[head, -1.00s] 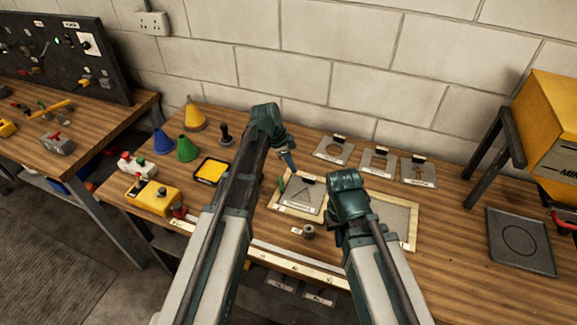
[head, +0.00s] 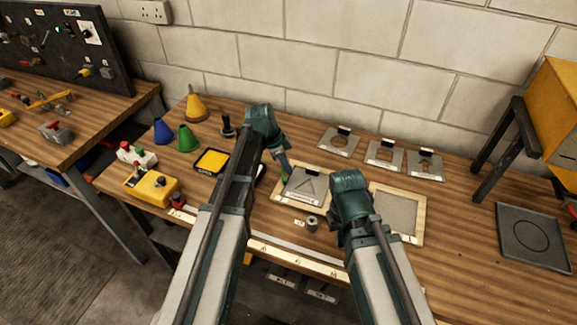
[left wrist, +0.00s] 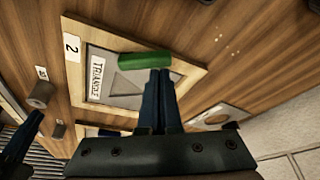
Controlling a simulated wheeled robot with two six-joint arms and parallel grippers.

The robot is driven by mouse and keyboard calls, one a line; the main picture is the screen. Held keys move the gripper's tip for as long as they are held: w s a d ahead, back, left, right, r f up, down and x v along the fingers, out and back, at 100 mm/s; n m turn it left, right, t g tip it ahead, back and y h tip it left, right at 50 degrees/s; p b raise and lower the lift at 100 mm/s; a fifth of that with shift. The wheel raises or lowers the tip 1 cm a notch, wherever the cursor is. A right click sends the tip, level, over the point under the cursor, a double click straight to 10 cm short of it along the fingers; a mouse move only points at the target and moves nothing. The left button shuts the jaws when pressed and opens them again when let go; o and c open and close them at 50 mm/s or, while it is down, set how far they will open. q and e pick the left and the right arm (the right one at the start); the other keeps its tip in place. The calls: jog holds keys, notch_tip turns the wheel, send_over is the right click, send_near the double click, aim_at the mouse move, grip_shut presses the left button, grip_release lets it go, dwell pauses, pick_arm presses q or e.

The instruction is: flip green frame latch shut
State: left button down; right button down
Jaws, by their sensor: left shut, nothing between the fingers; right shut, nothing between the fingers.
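The green latch (left wrist: 145,61) is a short green bar at one edge of a light wooden frame (left wrist: 90,27). The frame holds a grey plate marked TRIANGLE (left wrist: 105,95). In the head view the latch (head: 285,175) shows at the frame's back left corner. My left gripper (left wrist: 160,75) is shut and empty, its fingertips right at the latch; I cannot tell whether they touch, or how far the latch is tilted. In the head view the left gripper (head: 283,160) points down there. My right gripper (left wrist: 20,140) is shut and empty near the small spool; the head view hides its fingers.
A second wooden frame (head: 419,236) lies to the right, partly behind my right arm. A small spool (head: 312,223) stands in front of the triangle frame. Stencil plates (head: 340,142) lie at the back.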

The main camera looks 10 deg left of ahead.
pick_arm(q)
jog(key=shift+a+n+t, duration=0.25)
jog(key=shift+n+t, duration=0.25)
jog(key=shift+n, duration=0.9)
jog(key=shift+a+n+t+y, duration=0.15)
jog(key=shift+n+y, duration=0.1)
jog(key=shift+n, duration=0.4)
jog(key=shift+a+n+t+y, duration=0.15)
jog(key=shift+n+y, duration=0.1)
jog(key=shift+n, duration=1)
jog(key=shift+a+n+t+y, duration=0.15)
jog(key=shift+a+n+y, duration=0.1)
jog(key=shift+n, duration=0.4)
jog(key=shift+a+n+t+y, duration=0.15)
jog(key=shift+n+y, duration=0.1)
jog(key=shift+n, duration=0.4)
jog(key=shift+s+d, duration=0.1)
jog(key=shift+s+d, duration=0.3)
jog(key=shift+d, duration=0.35)
